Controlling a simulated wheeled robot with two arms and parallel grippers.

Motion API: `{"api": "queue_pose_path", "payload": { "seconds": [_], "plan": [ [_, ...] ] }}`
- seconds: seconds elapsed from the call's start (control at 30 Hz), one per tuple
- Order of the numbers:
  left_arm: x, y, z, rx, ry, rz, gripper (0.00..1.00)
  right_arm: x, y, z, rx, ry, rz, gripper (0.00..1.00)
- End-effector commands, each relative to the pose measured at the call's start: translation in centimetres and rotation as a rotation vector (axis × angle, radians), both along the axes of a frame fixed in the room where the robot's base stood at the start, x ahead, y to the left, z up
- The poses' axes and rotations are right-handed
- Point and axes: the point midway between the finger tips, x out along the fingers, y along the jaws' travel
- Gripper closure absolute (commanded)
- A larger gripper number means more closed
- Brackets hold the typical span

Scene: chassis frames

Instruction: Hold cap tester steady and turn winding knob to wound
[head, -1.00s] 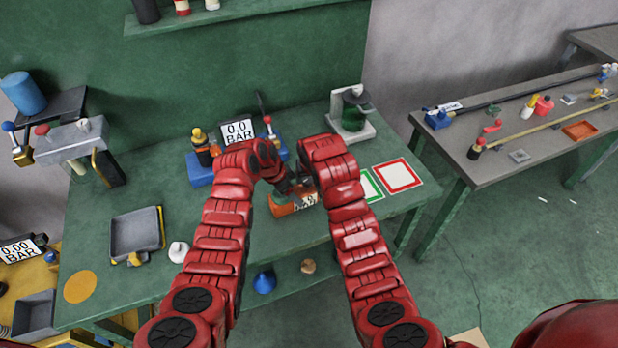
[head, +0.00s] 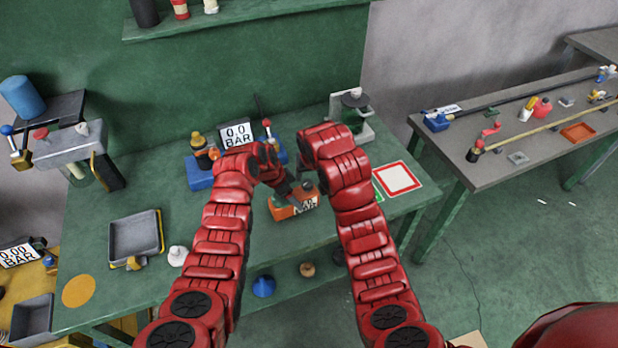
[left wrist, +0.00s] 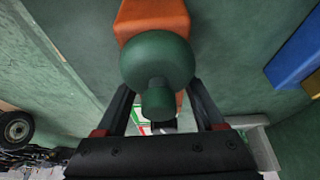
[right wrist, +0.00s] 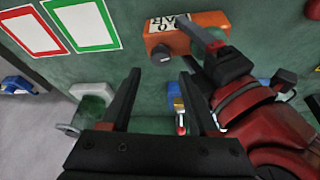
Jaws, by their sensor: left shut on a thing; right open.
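The cap tester is an orange box with a BAR display (head: 284,212), lying on the green bench. My left gripper (head: 287,188) is at its top. The left wrist view shows the fingers around a dark green rounded part (left wrist: 158,58) over the orange body (left wrist: 150,14). In the right wrist view the tester (right wrist: 190,27) has a dark round knob (right wrist: 161,53) on its near face, seemingly the winding knob. My right gripper (right wrist: 158,78) is open and empty, its fingers apart from the knob. The knob's marking cannot be read.
A red-framed white square (head: 397,178) lies right of the tester. A 0.0 BAR display (head: 237,134) and a blue stand (head: 201,172) are behind left. A green and grey device (head: 352,118) stands behind right. A grey tray (head: 135,236) is at left.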

Motion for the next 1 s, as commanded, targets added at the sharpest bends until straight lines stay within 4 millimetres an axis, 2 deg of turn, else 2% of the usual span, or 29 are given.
{"api": "queue_pose_path", "payload": {
  "seconds": [0.2,0.67,0.77,1.0],
  "plan": [
    [-0.1,-0.2,0.0,-0.001,0.001,-0.003,1.0,-0.5,0.3,1.2,0.002,-0.004,0.007,0.29],
    [0.0,-0.1,0.0,-0.002,0.001,-0.001,1.0,-0.5,0.0,1.3,-0.006,0.003,0.023,0.29],
    [0.0,-0.1,0.0,-0.001,0.001,0.0,1.0,-0.3,-0.6,1.4,-0.027,0.022,0.105,0.29],
    [0.0,0.0,0.0,0.0,0.001,0.001,1.0,0.2,-2.6,2.4,-0.052,0.076,0.513,0.29]
  ]
}}
